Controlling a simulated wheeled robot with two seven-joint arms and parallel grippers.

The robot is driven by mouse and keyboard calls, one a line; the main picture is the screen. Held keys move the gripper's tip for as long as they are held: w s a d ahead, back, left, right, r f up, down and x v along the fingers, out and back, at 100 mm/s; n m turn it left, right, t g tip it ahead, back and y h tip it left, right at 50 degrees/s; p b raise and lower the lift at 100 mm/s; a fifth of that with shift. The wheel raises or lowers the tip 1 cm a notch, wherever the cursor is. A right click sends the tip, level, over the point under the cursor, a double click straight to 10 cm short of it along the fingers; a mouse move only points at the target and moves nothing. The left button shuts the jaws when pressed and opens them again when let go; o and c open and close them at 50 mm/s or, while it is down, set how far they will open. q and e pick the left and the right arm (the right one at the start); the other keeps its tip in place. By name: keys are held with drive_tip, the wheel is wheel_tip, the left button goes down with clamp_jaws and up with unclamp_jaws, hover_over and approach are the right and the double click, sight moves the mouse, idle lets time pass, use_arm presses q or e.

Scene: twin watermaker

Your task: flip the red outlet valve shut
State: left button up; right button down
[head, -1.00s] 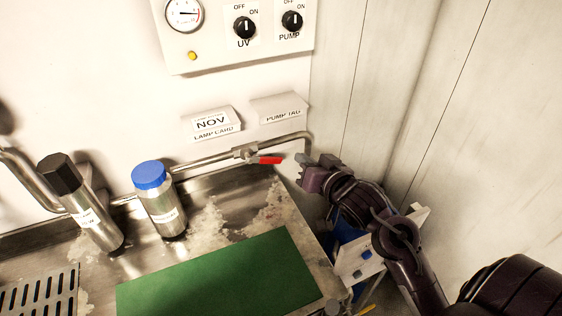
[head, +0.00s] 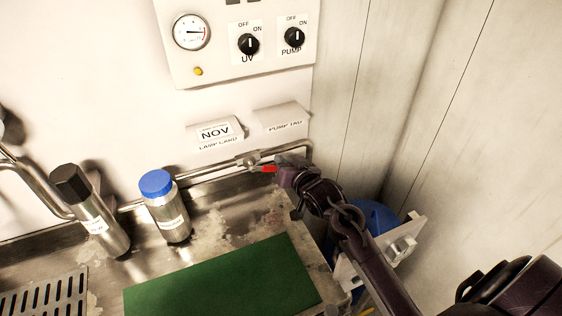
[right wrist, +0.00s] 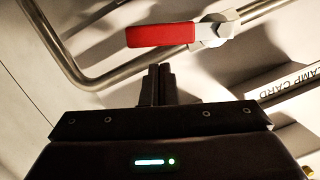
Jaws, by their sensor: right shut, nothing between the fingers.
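The red outlet valve handle (head: 269,169) sits on the steel pipe along the back wall, its lever lying along the pipe and pointing right from the valve body (head: 247,161). In the right wrist view the red handle (right wrist: 160,35) extends left from its grey valve body (right wrist: 215,30). My right gripper (head: 281,162) is at the handle's free end in the head view and hides part of it. In the right wrist view its shut fingers (right wrist: 158,75) are empty, just below the handle; contact cannot be told. My left gripper is not in view.
A steel pipe (head: 210,172) runs behind the sink. A blue-capped bottle (head: 168,215) and a dark-capped cylinder (head: 100,225) stand at left. A green mat (head: 225,278) lies in front. A lamp card (head: 215,133) and pump tag (head: 283,118) hang above. The side wall is close on the right.

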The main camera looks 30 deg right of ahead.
drive_tip(key=shift+a+f, duration=0.25)
drive_tip(key=shift+f, duration=0.3)
drive_tip(key=shift+f, duration=0.5)
